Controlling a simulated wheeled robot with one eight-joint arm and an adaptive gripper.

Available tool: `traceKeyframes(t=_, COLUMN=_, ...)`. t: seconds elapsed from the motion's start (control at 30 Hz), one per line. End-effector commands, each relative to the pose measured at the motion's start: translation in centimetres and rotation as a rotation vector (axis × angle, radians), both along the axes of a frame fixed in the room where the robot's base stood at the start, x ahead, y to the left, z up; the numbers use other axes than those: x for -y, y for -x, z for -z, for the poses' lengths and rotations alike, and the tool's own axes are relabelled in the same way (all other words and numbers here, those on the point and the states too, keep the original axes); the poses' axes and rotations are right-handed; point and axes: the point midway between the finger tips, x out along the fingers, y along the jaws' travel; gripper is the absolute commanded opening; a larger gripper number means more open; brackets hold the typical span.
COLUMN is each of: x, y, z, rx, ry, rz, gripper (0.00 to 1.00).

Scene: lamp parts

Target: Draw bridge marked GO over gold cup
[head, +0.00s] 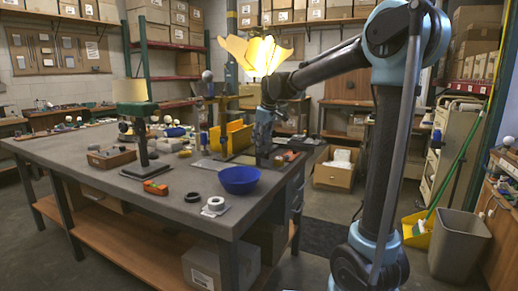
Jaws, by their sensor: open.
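My gripper (262,158) points down over the right part of the grey workbench (190,213). It is open, and I see nothing held in it. A yellow upright panel or box (232,137) stands just left of it. I cannot make out a bridge marked GO or any such lettering. I cannot identify a gold cup for certain. A glowing yellow petal-shaped shade (255,53) shows above and behind my arm. The area around my fingertips is small and partly hidden by my arm.
A blue bowl (238,180) and a white ring-shaped part (214,204) are near the bench's front edge. The bench's front left is clear.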

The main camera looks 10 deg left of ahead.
Motion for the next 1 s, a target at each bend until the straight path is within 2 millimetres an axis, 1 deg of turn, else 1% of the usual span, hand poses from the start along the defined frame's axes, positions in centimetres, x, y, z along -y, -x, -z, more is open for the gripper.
traceKeyframes(t=0.03, x=-0.3, y=-0.4, z=0.9, rx=0.0, ry=0.0, rz=0.0, gripper=0.41)
traceKeyframes(t=0.1, x=-0.5, y=-0.7, z=1.9, rx=0.0, ry=0.0, rz=0.0, gripper=0.41)
traceKeyframes(t=0.2, x=-0.8, y=-1.2, z=3.2, rx=0.0, ry=0.0, rz=0.0, gripper=0.41)
traceKeyframes(t=0.33, x=-1.1, y=-1.7, z=4.3, rx=0.0, ry=0.0, rz=0.0, gripper=0.41)
traceKeyframes(t=0.5, x=-1.3, y=-1.9, z=5.0, rx=0.0, ry=0.0, rz=0.0, gripper=0.41)
traceKeyframes(t=0.77, x=-1.3, y=-1.9, z=5.1, rx=0.0, ry=0.0, rz=0.0, gripper=0.41)
traceKeyframes(t=0.87, x=-1.3, y=-2.0, z=5.1, rx=0.0, ry=0.0, rz=0.0, gripper=0.2)
traceKeyframes(t=0.9, x=-1.3, y=-2.0, z=5.1, rx=0.0, ry=0.0, rz=0.0, gripper=0.11)
traceKeyframes(t=0.93, x=-1.3, y=-2.0, z=5.1, rx=0.001, ry=0.0, rz=0.0, gripper=0.05)
traceKeyframes(t=0.97, x=-1.3, y=-2.0, z=5.1, rx=0.001, ry=0.0, rz=0.001, gripper=0.0)
traceKeyframes(t=1.0, x=-1.2, y=-2.0, z=5.1, rx=0.001, ry=0.0, rz=0.002, gripper=0.0)
